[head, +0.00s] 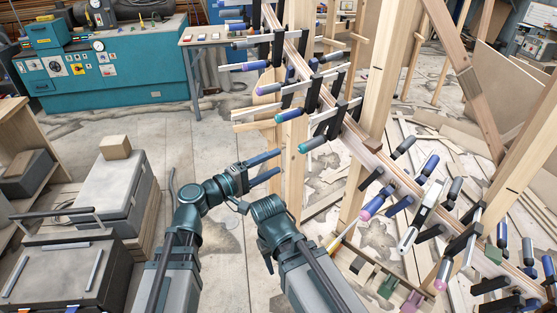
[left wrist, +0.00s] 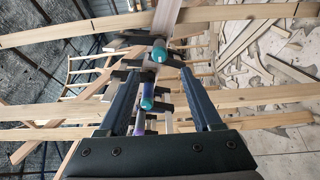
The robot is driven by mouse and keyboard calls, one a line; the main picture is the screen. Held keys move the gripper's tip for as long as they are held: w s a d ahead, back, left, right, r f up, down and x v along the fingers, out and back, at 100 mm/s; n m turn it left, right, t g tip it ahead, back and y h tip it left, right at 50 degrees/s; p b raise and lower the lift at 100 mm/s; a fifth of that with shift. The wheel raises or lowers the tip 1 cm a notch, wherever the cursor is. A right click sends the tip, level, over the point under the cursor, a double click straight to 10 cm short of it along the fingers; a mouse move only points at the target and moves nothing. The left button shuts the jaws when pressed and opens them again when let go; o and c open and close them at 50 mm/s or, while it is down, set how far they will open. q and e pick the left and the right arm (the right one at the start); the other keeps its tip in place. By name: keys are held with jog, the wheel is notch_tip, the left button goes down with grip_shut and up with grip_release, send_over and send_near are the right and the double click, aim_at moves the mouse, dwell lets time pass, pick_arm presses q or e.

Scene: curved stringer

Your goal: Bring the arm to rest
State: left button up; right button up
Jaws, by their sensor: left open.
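My left gripper (head: 266,167) is in the middle of the head view, left of a wooden post. Its two dark blue fingers are apart with nothing between them. The left wrist view shows the same open gripper (left wrist: 165,95), with teal-ended clamp handles (left wrist: 147,103) beyond and between the fingers. I cannot tell from these views how close the fingers are to the post. Part of my right arm shows at the lower middle of the head view, but its gripper cannot be made out.
A curved wooden stringer (head: 365,150) runs diagonally, lined with several bar clamps (head: 290,115). An upright wooden post (head: 298,170) stands right of my left gripper. Grey cases (head: 105,195) stand at left. A teal cabinet (head: 130,75) is behind. Concrete floor between is fairly clear.

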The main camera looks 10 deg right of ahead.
pick_arm(q)
jog(key=shift+s+a, duration=0.15)
jog(key=shift+a, duration=0.2)
jog(key=s+a+f+m+g+y, duration=0.3)
jog(key=f+y, duration=0.1)
jog(key=f, duration=0.4)
jog(key=s+a+f+m+g+y, duration=0.2)
jog(key=a+f+y, duration=0.15)
jog(key=f, duration=0.45)
jog(key=s+a+f+g+y, duration=0.1)
jog(key=s+a+f+y, duration=0.15)
jog(key=a, duration=0.25)
jog(key=s+a+f+m+g+y, duration=0.1)
jog(key=a+f+y, duration=0.15)
jog(key=a, duration=0.25)
jog(key=s+a+f+g+y, duration=0.1)
jog(key=s+a+y, duration=0.15)
jog(key=a, duration=0.25)
jog(key=s+d+m+g+y, duration=0.1)
jog(key=s+d+m, duration=0.2)
jog(key=d, duration=0.7)
jog(key=shift+s+d+m+y, duration=0.15)
jog(key=shift+s+m+y, duration=0.25)
jog(key=shift+s, duration=0.65)
